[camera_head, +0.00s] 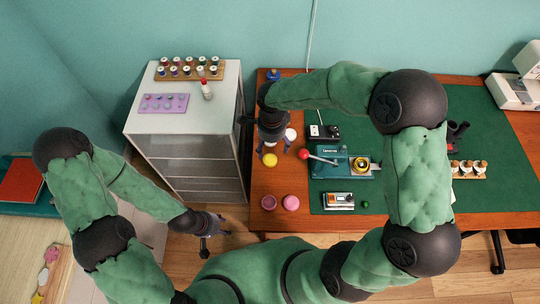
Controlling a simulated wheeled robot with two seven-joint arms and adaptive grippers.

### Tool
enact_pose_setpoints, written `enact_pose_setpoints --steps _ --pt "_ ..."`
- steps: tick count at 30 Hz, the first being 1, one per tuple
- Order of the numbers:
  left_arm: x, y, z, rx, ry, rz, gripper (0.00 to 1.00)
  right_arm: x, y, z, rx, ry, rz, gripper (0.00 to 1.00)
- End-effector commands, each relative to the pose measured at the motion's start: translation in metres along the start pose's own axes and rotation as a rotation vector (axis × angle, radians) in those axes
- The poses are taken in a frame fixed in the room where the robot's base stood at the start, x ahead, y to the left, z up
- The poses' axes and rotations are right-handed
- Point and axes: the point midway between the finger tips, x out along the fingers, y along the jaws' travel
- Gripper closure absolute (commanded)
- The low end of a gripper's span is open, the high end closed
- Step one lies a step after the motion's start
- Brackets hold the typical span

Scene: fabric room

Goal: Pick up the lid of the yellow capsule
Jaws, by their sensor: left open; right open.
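A small round yellow piece (270,160) lies on the wooden left part of the desk; I cannot tell whether it is the capsule's lid or its base. My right gripper (275,150) points down just above and behind it, open, with its fingers near it; contact cannot be made out. A yellow ring-shaped piece (361,165) sits in the teal lever machine (335,169), which has a red-knobbed lever. My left gripper (215,230) is open and empty over the floor, left of the desk.
Two pink round pieces (291,202) lie at the desk's front left. A white round piece (291,134) is beside my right gripper. A small device (338,200) lies on the green mat (500,190).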

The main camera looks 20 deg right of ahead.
Motion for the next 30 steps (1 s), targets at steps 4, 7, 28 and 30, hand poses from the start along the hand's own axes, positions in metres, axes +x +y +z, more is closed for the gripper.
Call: enact_pose_setpoints --steps 4,7,28,30 --pt "0.009 -0.003 0.000 0.000 0.000 0.000 0.53 0.026 0.000 -0.001 -0.001 0.001 0.002 0.20" --pt "0.011 -0.004 -0.001 0.000 0.000 0.000 0.53 0.036 0.000 0.000 -0.001 0.001 0.002 0.20" --pt "0.032 -0.011 -0.002 0.000 0.001 0.000 0.53 0.088 -0.005 -0.001 -0.001 0.000 0.000 0.20" --pt "0.032 -0.011 -0.002 0.000 0.001 0.000 0.53 0.088 -0.005 -0.001 -0.001 0.000 0.000 0.23"
